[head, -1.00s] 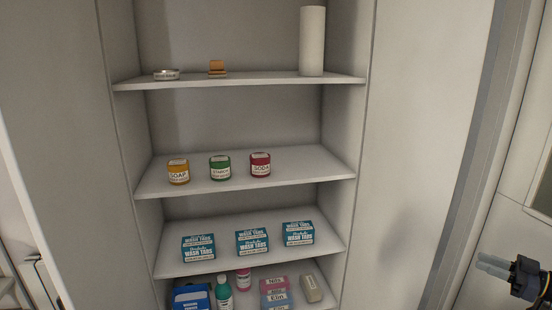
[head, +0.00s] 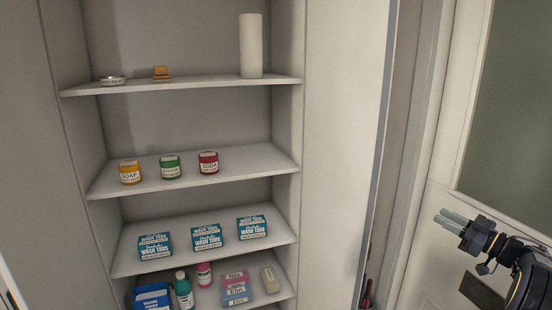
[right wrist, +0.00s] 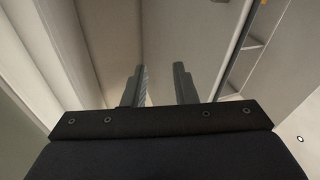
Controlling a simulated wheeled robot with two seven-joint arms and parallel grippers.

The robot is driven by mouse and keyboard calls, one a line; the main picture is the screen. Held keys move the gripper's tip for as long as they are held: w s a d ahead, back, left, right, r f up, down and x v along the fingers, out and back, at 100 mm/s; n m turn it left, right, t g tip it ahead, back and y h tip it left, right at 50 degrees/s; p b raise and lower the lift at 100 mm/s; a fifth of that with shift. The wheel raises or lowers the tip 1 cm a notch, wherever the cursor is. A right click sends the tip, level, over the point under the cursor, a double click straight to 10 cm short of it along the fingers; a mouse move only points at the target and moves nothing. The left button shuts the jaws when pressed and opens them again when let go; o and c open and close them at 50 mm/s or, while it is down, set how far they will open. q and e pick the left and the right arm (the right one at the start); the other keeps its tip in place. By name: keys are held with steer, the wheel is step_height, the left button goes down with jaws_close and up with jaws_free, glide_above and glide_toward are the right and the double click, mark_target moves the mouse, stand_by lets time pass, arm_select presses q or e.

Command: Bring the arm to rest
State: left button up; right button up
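My right gripper (head: 447,220) is raised at the right of the head view, in front of a pale door and clear of the shelves. In the right wrist view its two fingers (right wrist: 160,85) stand apart with nothing between them. My left gripper is in neither view.
An open cupboard stands at the left. Its shelves hold a white roll (head: 251,46), jars such as the red soda jar (head: 208,162), several wash tabs boxes (head: 207,237), and bottles (head: 184,292) at the bottom. A pale door (head: 470,170) with a glass pane stands behind my right gripper.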

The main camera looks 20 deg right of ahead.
step_height(320, 180, up, 12)
steer(key=w+a+m+t+h, duration=0.2)
steer(key=w+m+t+h, duration=0.1)
steer(key=m+h, duration=0.5)
steer(key=s+a+r+m+g+h, duration=0.1)
steer(key=s+a+m+g+h, duration=0.25)
steer(key=a+h, duration=0.2)
steer(key=s+a+f+n+g+y, duration=0.1)
steer(key=s+a+f+g+y, duration=0.2)
steer(key=s+a+f, duration=0.4)
steer(key=s+a+f+n+g+y, duration=0.1)
steer(key=s+a+f+g+y, duration=0.2)
steer(key=s+a+f+g, duration=0.2)
steer(key=s+a+f+n+g+y, duration=0.1)
steer(key=s+a+f+g+y, duration=0.2)
steer(key=s+a+f, duration=0.7)
steer(key=s+a+g, duration=0.1)
steer(key=s+a, duration=0.4)
steer(key=a, duration=0.6)
steer(key=shift+a+f, duration=0.35)
steer(key=shift+f, duration=0.05)
steer(key=shift+w+n, duration=0.1)
steer(key=shift+n, duration=0.15)
